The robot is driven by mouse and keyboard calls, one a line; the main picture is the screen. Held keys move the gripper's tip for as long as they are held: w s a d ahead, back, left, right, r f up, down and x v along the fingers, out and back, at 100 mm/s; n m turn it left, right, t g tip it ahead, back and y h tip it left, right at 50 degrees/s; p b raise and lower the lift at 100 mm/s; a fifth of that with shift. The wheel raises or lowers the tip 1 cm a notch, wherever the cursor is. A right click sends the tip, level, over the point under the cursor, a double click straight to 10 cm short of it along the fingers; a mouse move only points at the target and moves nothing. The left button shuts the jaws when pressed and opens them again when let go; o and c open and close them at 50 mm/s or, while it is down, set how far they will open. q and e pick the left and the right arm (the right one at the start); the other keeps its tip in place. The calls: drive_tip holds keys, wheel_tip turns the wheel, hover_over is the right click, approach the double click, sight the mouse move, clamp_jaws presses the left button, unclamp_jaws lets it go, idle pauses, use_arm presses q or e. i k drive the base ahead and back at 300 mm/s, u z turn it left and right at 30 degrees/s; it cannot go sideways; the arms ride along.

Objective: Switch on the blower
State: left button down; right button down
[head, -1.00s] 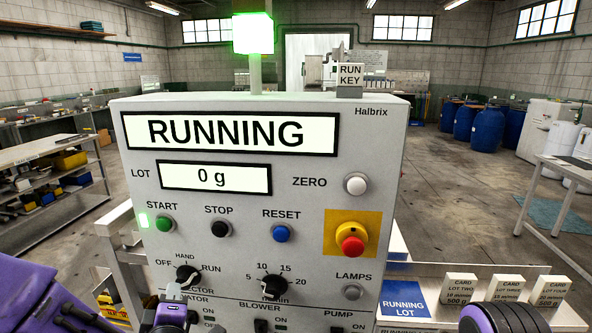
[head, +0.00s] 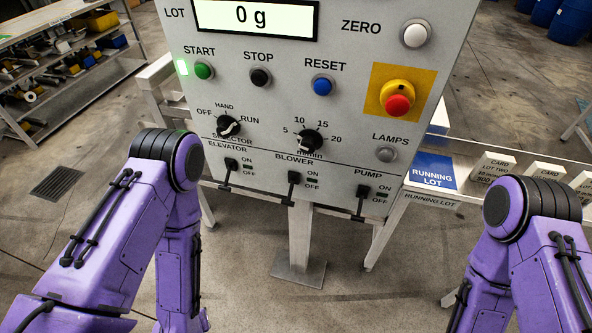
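The blower switch (head: 294,182) is a black toggle under the BLOWER label, in the middle of the bottom row of the grey control panel (head: 345,62). Its lever hangs down, toward the OFF mark. The elevator switch (head: 231,166) to its left and the pump switch (head: 363,192) to its right also have their levers down. My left arm comes in from the left and bends downward left of the switches. My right arm is bent at the lower right. Both grippers are out of the picture, and neither arm touches the panel.
The red emergency button (head: 397,104), selector knob (head: 228,126) and speed knob (head: 309,140) sit above the switches. The green START button (head: 204,71) has a lit lamp beside it. A shelf with cards (head: 491,170) lies to the right. Space before the switches is clear.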

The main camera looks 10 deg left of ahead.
sight(287, 202)
drive_tip(key=k, duration=0.5)
drive_tip(key=u, duration=2)
drive_tip(key=i, duration=1.25)
drive_tip(key=z, duration=2.2)
